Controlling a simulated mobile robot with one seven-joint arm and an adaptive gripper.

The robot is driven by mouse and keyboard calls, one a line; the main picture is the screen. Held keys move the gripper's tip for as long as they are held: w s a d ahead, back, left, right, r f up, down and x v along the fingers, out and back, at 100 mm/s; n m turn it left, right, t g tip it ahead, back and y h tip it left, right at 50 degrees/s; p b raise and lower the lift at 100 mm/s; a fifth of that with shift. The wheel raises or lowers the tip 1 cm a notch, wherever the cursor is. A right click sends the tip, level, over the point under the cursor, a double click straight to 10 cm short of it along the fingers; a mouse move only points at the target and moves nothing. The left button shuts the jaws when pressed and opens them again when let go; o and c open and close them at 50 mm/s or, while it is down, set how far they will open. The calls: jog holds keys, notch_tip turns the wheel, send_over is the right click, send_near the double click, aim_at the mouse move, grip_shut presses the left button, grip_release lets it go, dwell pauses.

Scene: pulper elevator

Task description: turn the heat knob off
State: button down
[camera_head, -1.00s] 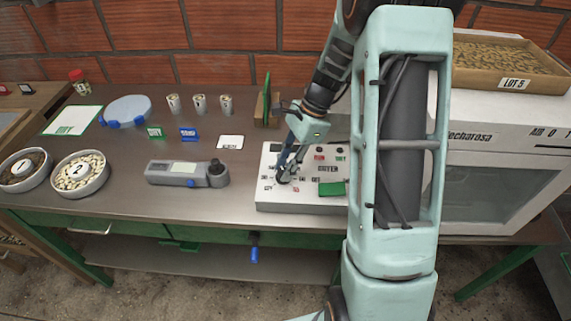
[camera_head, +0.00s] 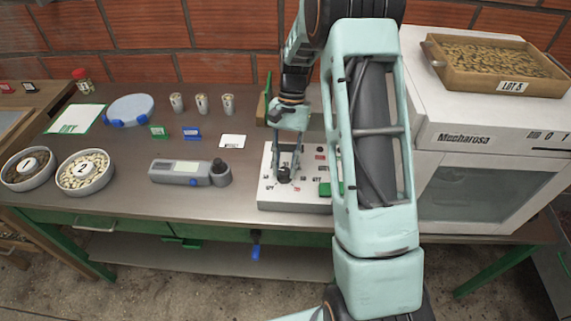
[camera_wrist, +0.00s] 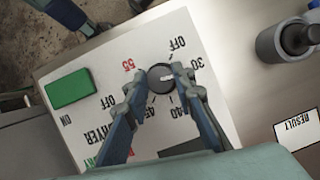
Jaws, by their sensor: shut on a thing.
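The round dark heat knob (camera_wrist: 161,71) sits on a white control panel (camera_wrist: 195,105), with OFF, 30, 40, 45 and a red 55 printed around it. A short white mark on its top points toward the right in the wrist view, roughly toward the 30 side and not at OFF. My gripper (camera_wrist: 161,80) is shut on the knob, one finger on each side. In the head view, my gripper (camera_head: 286,170) reaches down onto the knob at the panel's (camera_head: 290,206) left part. The fingers hide part of the knob's sides and some labels.
A green rectangular button (camera_wrist: 71,89) sits on the panel beside the knob. A grey handheld meter (camera_head: 180,172) lies left of the panel, and a white machine (camera_head: 480,190) stands right. Small cups (camera_head: 202,104) stand farther back. The table between meter and panel is clear.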

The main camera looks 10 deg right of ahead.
jog(key=n+h, duration=0.1)
jog(key=n, duration=0.1)
jog(key=n+h, duration=0.1)
jog(key=n, duration=0.2)
jog(key=shift+w+a+n, duration=0.1)
jog(key=shift+a+n, duration=0.05)
jog(key=shift+n, duration=0.15)
jog(key=n+h, duration=0.2)
jog(key=n, duration=0.3)
jog(key=shift+a, duration=0.1)
dwell(0.3)
jog(key=c, duration=1.6)
grip_release()
jog(key=shift+r, duration=0.1)
jog(key=v, duration=1.2)
jog(key=shift+a, duration=0.1)
